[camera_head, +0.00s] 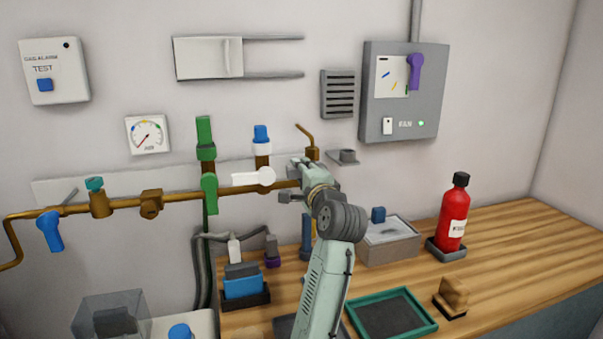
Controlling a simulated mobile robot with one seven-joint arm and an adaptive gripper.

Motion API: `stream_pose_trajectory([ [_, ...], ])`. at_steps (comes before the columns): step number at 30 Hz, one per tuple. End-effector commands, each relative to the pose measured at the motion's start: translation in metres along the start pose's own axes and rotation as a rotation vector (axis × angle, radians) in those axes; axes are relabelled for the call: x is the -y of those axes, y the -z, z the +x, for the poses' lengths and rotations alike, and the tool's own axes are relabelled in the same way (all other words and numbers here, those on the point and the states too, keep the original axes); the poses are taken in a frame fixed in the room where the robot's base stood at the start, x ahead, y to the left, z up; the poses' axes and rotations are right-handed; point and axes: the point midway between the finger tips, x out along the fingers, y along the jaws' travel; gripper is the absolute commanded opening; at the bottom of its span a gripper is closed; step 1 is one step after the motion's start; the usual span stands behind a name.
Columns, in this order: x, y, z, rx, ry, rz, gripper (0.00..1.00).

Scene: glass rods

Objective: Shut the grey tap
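A brass pipe (180,196) runs along the wall with several taps on it. I cannot make out a clearly grey tap handle; the stretch of pipe behind my gripper is hidden. A white lever (253,177) lies level along the pipe, just left of my gripper. My gripper (288,184) is at the right end of the visible pipe, in front of it. The wrist and fingers overlap, so I cannot tell whether they are open, shut or touching anything. A small thin grey stick (70,196) shows by the blue lever (50,231) at the far left.
A green lever (209,192) hangs from the pipe, below a green upright part (204,138). A blue-and-white tap (261,140) stands above the pipe. A grey shelf bracket (345,157) juts out to the right. A red bottle (454,215) and grey box (390,247) stand on the wooden bench (510,235).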

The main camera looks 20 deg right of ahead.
Motion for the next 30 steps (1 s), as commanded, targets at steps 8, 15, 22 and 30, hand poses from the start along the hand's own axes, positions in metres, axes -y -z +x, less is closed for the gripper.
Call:
stream_pose_trajectory([
  [8, 0.000, -0.001, 0.000, 0.001, 0.000, -0.003, 0.41],
  [15, 0.001, -0.001, -0.002, 0.001, 0.001, -0.004, 0.41],
  [22, 0.000, 0.000, -0.035, -0.001, 0.002, -0.004, 0.41],
  [30, 0.001, 0.000, -0.092, -0.001, 0.002, -0.004, 0.41],
])
